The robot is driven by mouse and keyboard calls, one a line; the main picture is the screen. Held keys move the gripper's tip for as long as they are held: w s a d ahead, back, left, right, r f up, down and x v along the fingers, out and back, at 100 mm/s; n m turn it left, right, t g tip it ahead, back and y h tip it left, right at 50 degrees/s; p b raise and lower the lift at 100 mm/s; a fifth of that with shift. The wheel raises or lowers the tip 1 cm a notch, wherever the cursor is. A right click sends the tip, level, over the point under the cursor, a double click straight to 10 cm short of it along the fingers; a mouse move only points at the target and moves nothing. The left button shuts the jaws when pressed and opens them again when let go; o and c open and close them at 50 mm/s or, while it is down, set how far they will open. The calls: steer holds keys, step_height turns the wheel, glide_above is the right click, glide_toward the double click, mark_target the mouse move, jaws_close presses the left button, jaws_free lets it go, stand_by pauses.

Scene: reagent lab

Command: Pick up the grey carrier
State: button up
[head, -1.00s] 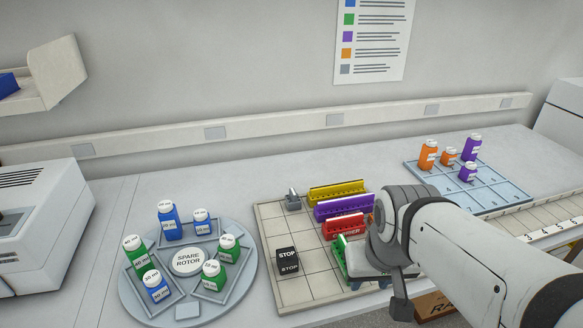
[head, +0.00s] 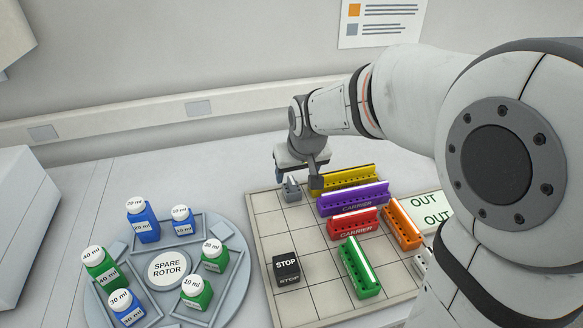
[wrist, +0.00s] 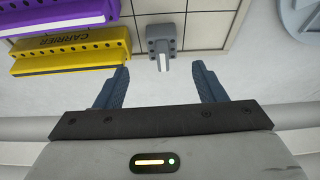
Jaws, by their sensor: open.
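The grey carrier (head: 292,192) is a small grey block with a light upright strip, at the back left of the tiled board. In the wrist view the grey carrier (wrist: 161,42) lies just beyond the fingertips, near the middle of the gap between them. My gripper (head: 304,182) hangs at the board's back edge and partly hides the carrier in the head view. In the wrist view my gripper (wrist: 161,72) has its two blue-grey fingers wide apart with nothing between them. I see no contact with the carrier.
A yellow carrier (head: 350,177) and a purple carrier (head: 352,200) stand close to the right of the grey one. Red (head: 353,222), orange (head: 402,224) and green (head: 359,268) carriers and a black STOP block (head: 287,268) share the board (head: 268,228). A spare rotor (head: 168,267) holds bottles at left.

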mark_target(293, 181)
steer(key=x, duration=0.7)
steer(key=shift+w+a, duration=0.1)
steer(key=shift+a, duration=0.1)
steer(key=c, duration=1.1)
